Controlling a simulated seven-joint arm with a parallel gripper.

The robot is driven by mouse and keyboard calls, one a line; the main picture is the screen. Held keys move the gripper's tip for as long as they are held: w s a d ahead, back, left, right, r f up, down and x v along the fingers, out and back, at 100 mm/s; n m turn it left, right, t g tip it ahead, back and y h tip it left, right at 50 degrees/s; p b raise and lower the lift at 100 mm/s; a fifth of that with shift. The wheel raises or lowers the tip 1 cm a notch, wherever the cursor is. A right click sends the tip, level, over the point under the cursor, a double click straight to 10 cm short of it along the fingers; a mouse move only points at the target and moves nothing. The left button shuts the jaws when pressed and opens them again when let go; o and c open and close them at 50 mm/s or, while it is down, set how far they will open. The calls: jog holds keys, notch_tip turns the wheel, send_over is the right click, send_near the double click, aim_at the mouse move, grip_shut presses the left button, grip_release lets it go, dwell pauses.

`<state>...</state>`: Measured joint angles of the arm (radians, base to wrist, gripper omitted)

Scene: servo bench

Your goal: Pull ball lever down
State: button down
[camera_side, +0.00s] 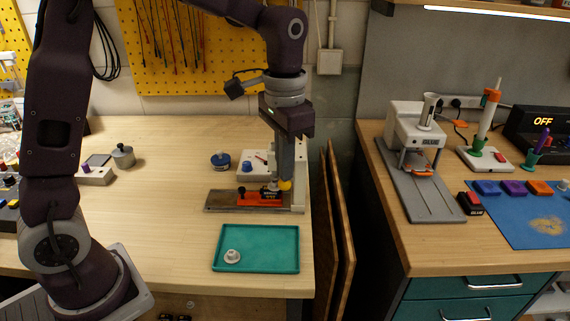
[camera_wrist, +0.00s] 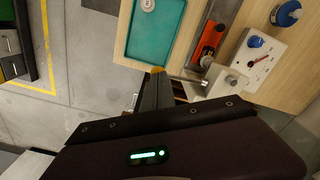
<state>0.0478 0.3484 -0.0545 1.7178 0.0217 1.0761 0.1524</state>
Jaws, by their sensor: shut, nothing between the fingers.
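A yellow ball (camera_side: 285,185), which looks like the lever's ball, shows at the right side of the bench beside a pale upright post (camera_side: 299,180). My gripper (camera_side: 285,175) points down with its fingers shut and empty, its tips right at the ball. In the wrist view the fingertips (camera_wrist: 156,76) cover most of the yellow ball (camera_wrist: 157,69); I cannot tell whether they touch it. The lever arm is mostly hidden. An orange-red fixture (camera_side: 260,199) with dark parts lies on a grey base plate (camera_side: 220,201) just left of the ball.
A teal tray (camera_side: 270,267) with a small white round part (camera_side: 232,256) lies in front. A white box with a dial (camera_wrist: 258,60) and a blue-topped round object (camera_side: 220,159) stand behind the fixture. The bench edge and a gap are close on the right.

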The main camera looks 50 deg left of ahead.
notch_tip(320, 180, up, 6)
jog(key=shift+w+a+r, duration=0.2)
jog(key=shift+a+r, duration=0.05)
dwell(0.4)
jog(key=s+a+n+t, duration=0.2)
jog(key=s+t, duration=0.3)
jog(key=s, duration=1.6)
jog(key=shift+s+a+f+n+t, duration=0.3)
jog(key=shift+s+a+n, duration=0.1)
jog(key=shift+n, duration=0.1)
